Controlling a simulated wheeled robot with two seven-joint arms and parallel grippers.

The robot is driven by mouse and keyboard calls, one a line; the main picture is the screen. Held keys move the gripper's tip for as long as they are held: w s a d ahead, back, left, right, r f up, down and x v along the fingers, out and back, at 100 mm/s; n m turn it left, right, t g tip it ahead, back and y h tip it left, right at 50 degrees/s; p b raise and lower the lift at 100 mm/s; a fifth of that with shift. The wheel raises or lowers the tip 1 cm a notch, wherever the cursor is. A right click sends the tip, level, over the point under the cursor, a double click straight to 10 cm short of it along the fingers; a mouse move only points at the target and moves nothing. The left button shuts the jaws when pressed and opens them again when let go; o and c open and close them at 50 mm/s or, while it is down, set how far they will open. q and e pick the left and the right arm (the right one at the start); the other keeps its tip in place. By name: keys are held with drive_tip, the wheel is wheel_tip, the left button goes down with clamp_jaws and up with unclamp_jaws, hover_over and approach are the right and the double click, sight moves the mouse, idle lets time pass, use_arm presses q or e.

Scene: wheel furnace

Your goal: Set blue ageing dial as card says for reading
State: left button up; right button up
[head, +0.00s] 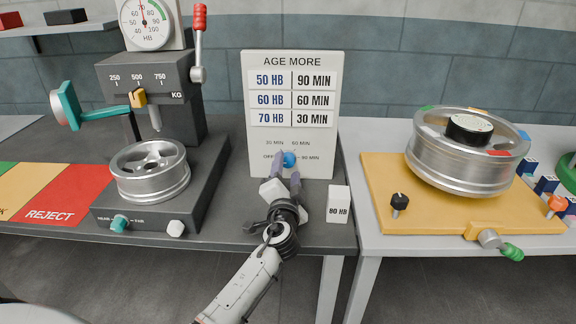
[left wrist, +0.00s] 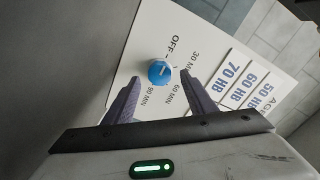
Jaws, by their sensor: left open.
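The blue ageing dial (head: 289,159) is on the lower part of the white card panel (head: 246,120), among OFF, 30, 60 and 90 MIN labels. The card pairs 50 HB with 90 MIN, 60 HB with 60 MIN, 70 HB with 30 MIN. My left gripper (head: 287,164) is open at the dial. In the left wrist view the dial (left wrist: 160,72) sits between the open fingertips (left wrist: 160,78), with visible gaps. Its white mark is too small to read surely. The HB gauge (head: 146,22) has a red needle near the top; its exact reading is unclear.
The hardness tester (head: 165,75) with a wheel (head: 150,172) stands left. Further right, a yellow fixture (head: 385,190) holds another wheel (head: 450,165). A red REJECT zone (head: 75,190) lies far left.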

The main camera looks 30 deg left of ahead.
use_arm(q)
drive_tip(key=shift+x, duration=0.85)
drive_tip(key=shift+w, duration=0.15)
use_arm(e)
drive_tip(key=shift+w+r, duration=0.2)
drive_tip(key=shift+w, duration=0.15)
use_arm(q)
drive_tip(key=shift+c, duration=0.4)
drive_tip(key=c, duration=1)
drive_tip(key=shift+o, duration=0.2)
